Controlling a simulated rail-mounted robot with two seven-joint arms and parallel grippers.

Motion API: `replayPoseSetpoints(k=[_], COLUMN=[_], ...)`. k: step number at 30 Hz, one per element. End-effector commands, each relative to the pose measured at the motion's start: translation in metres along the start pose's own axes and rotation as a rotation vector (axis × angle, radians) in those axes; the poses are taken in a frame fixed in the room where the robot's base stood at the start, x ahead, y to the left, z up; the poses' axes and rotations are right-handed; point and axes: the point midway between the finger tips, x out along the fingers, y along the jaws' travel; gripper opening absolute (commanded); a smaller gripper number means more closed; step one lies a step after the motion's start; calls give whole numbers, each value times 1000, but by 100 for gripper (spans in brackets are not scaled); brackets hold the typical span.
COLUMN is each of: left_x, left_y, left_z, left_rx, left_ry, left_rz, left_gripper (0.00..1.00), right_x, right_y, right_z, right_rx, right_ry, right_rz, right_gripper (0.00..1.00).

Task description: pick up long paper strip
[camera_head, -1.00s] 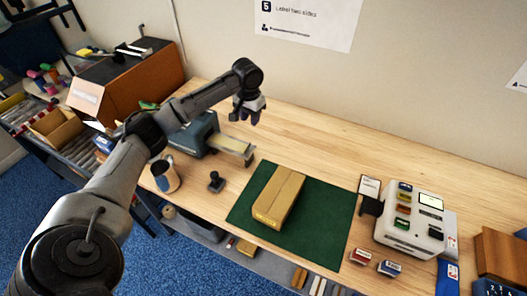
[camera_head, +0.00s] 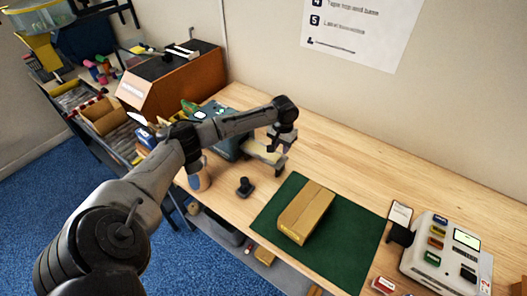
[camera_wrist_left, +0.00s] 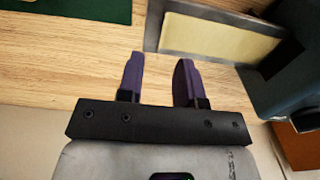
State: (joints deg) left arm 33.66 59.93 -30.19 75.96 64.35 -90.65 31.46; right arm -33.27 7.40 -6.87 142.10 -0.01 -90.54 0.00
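A long pale-yellow paper strip (camera_head: 263,156) lies on the output plate of the teal dispenser (camera_head: 228,146) left of the green mat. The strip also shows in the left wrist view (camera_wrist_left: 215,40), flat on a grey metal plate. My left gripper (camera_head: 280,143) is above the table close to the strip's outer end and partly covers it in the head view. In the left wrist view its purple fingers (camera_wrist_left: 160,75) are apart with nothing between them, and the strip lies just beyond them to the upper right. My right gripper is not in view.
A closed carton (camera_head: 306,212) lies on the green mat (camera_head: 342,245). A black stamp (camera_head: 244,187) and a cup (camera_head: 199,178) stand in front of the dispenser. A white label machine (camera_head: 447,255) is at the right. The table behind the mat is clear.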

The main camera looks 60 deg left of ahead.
Motion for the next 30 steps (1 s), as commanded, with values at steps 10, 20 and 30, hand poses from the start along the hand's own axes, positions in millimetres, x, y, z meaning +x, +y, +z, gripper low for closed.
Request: replayPoseSetpoints(k=[10, 20, 30], left_x=[41, 49, 48], left_y=[0, 0, 0], left_z=[0, 0, 0], left_rx=[0, 2, 1], left_ry=[-3, -1, -1], left_rz=[-2, -1, -1], left_gripper=[33, 33, 4], right_x=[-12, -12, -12], right_y=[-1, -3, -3], right_z=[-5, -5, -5], right_rx=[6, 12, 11], right_ry=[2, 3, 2], right_rz=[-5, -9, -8], right_gripper=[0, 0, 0])
